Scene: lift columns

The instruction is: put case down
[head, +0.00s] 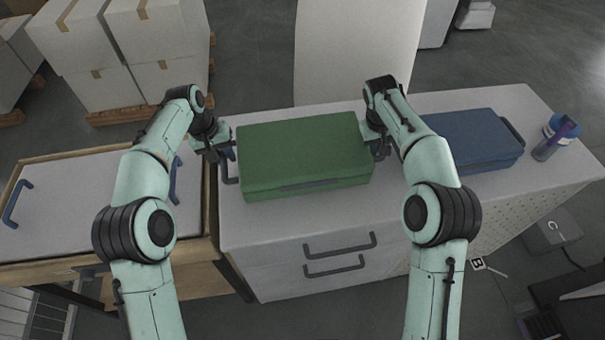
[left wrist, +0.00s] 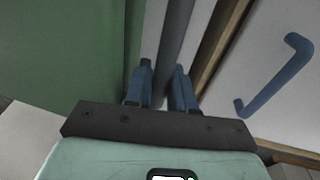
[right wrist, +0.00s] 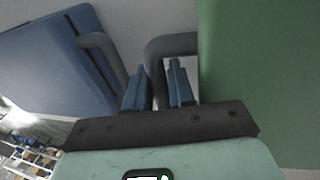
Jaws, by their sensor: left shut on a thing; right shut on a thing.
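The case fills the right edge of the right wrist view (right wrist: 265,70) and the left of the left wrist view (left wrist: 60,50). It looks about level.
A blue case (head: 470,140) lies on the white counter (head: 270,225) to the right, close to my right gripper. A bottle (head: 553,140) stands beyond it. A second worktop with blue handles (head: 85,195) is at left. Boxes on pallets (head: 125,50) stand behind.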

